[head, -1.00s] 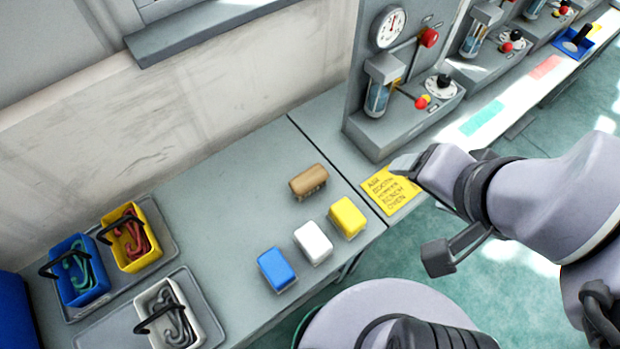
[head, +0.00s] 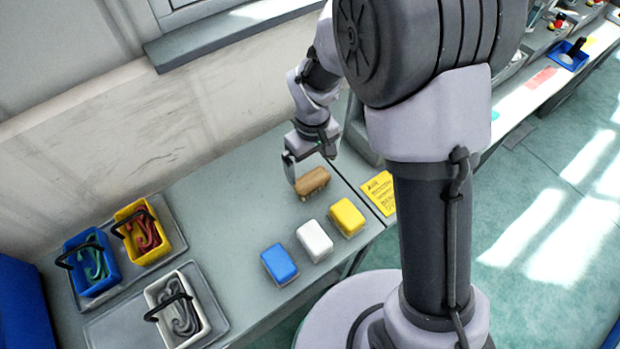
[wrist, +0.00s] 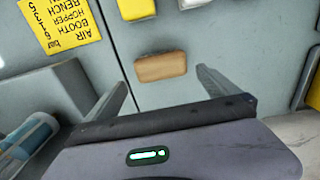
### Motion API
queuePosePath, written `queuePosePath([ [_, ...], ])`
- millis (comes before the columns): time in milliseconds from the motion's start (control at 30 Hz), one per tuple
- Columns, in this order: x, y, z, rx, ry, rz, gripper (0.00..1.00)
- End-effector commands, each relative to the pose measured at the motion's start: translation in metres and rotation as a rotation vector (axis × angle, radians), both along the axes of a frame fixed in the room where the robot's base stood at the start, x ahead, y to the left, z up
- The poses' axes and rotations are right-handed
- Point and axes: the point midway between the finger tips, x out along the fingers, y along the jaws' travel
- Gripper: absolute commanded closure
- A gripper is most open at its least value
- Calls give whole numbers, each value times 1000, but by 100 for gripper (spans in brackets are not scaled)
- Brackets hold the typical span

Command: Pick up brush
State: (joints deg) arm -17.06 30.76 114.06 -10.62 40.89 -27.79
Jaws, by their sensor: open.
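The brush is most likely the brown block (head: 313,182) on the grey bench, behind the white and yellow blocks in the head view. In the wrist view the brown block (wrist: 161,66) lies just beyond the fingertips, near the middle of the gap. My gripper (head: 306,167) is above and close beside the brown block, with its fingers apart. In the wrist view my gripper (wrist: 160,82) is open and empty. Whether a finger touches the block I cannot tell.
A blue block (head: 279,264), a white block (head: 315,240) and a yellow block (head: 348,217) stand along the front edge. Baskets of hooks (head: 92,262) stand on trays at left. A yellow sign (head: 380,193) lies right of a bench seam. Bare bench lies left of the brown block.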

Motion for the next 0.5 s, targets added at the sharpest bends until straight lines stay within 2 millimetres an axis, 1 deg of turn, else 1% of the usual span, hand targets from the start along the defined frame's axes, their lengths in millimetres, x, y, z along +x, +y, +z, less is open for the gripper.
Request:
queuePosePath([
  [33,-1,0,-13,0,2,-1,0],
  [267,-1,0,-35,1,1,-3,0],
  [400,-2,1,-65,0,2,-2,0],
  [500,-2,1,-77,0,1,-2,0],
])
